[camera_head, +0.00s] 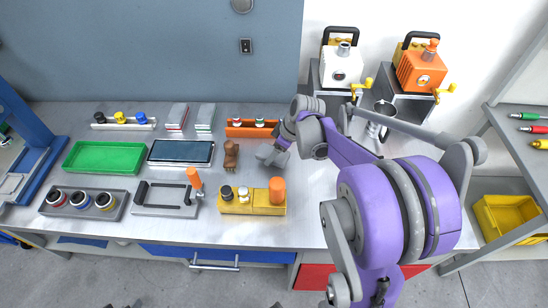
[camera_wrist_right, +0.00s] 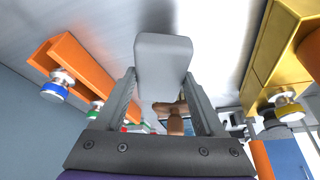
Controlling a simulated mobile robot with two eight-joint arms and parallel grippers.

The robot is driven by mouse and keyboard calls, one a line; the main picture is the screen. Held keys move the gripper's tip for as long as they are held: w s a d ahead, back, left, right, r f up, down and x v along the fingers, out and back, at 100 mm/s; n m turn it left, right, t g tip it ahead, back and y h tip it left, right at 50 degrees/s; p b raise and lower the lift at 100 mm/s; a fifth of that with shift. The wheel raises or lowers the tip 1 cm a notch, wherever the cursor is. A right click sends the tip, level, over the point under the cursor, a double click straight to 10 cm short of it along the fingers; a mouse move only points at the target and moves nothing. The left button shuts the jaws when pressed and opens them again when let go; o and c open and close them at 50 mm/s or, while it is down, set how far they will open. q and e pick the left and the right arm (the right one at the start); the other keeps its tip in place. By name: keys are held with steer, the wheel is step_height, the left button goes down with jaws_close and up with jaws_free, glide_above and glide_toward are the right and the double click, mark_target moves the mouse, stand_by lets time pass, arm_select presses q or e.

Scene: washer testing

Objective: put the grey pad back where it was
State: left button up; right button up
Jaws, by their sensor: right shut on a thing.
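The grey pad (camera_wrist_right: 163,58) is a rounded light-grey block. In the right wrist view it is between the fingertips of my right gripper (camera_wrist_right: 163,85), which is shut on it. In the head view my right gripper (camera_head: 273,153) is over the bench, between a brown wooden piece (camera_head: 231,154) and my purple forearm. The pad is hard to tell from the grey fingers there. I cannot tell whether the pad touches the bench top. My left gripper is not in view.
An orange rack (camera_head: 240,132) with small knobs stands behind the gripper, and a yellow block (camera_head: 238,208) with pegs stands in front. A dark tray (camera_head: 181,152) and a green tray (camera_head: 102,157) lie further left. Two cranked machines (camera_head: 341,66) (camera_head: 420,70) stand at the back right.

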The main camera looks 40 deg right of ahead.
steer(key=shift+f, duration=1.45)
steer(key=shift+f, duration=0.15)
steer(key=o, duration=1.3)
steer(key=shift+r, duration=0.3)
steer(key=v, duration=1.2)
steer(key=shift+p, duration=0.45)
steer(key=shift+f, duration=0.1)
